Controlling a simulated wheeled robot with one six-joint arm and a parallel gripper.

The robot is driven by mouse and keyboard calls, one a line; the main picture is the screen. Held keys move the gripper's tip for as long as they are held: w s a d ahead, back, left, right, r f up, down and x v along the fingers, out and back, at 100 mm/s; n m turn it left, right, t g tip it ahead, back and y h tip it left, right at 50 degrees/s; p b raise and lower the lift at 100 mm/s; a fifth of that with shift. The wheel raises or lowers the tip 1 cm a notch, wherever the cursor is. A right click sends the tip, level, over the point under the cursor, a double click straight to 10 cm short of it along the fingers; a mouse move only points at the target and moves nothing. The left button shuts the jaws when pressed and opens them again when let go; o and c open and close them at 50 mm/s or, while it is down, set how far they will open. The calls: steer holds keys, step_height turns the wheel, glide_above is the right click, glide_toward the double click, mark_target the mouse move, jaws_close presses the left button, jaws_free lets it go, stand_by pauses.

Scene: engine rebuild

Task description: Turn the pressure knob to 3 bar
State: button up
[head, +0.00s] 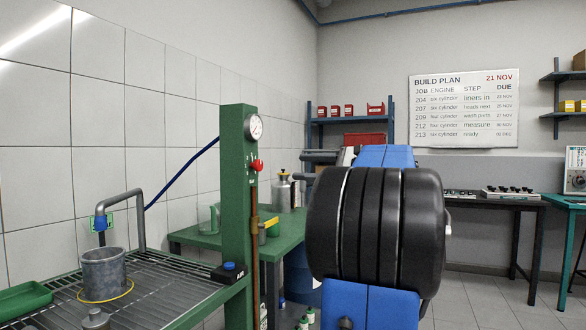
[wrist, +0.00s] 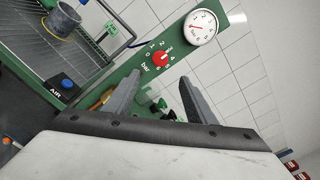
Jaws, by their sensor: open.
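The red pressure knob (wrist: 160,59) sits on a green post with a printed bar scale around it. A pale mark shows on the knob, but it is too small to read its setting surely. The round white gauge (wrist: 203,27) is on the same post and its red needle points left in the wrist view. In the head view the knob (head: 257,166) is below the gauge (head: 254,127). My gripper (wrist: 160,80) is open and empty, its two grey fingers apart, with the knob seen beyond the fingertips. No contact with the knob shows.
A blue AIR button (head: 229,266) is at the post's foot. Left of it is a wire rack (head: 160,290) with a metal pot (head: 104,272) and a green tray (head: 22,299). A green bench (head: 195,236) with a jug and cans stands behind the post.

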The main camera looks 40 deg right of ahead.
steer(key=shift+v, duration=1.35)
steer(key=a+f+n+g, duration=0.4)
steer(key=a+f, duration=0.7)
steer(key=a, duration=0.3)
steer(key=a+f+n+g, duration=0.4)
steer(key=a+f, duration=0.6)
steer(key=a, duration=0.5)
steer(key=s+a+f+n+g+h, duration=0.2)
steer(key=s+a+f+n+h, duration=0.1)
steer(key=s+f+n, duration=0.4)
steer(key=s+a+f+n+g+h, duration=0.1)
steer(key=s+a+f+n+h, duration=0.2)
steer(key=s+f, duration=0.8)
steer(key=shift+s+a+f+n+g+h, duration=0.4)
steer(key=shift+a+f+n, duration=0.9)
steer(key=shift+f+n, duration=1.05)
steer(key=shift+c, duration=0.3)
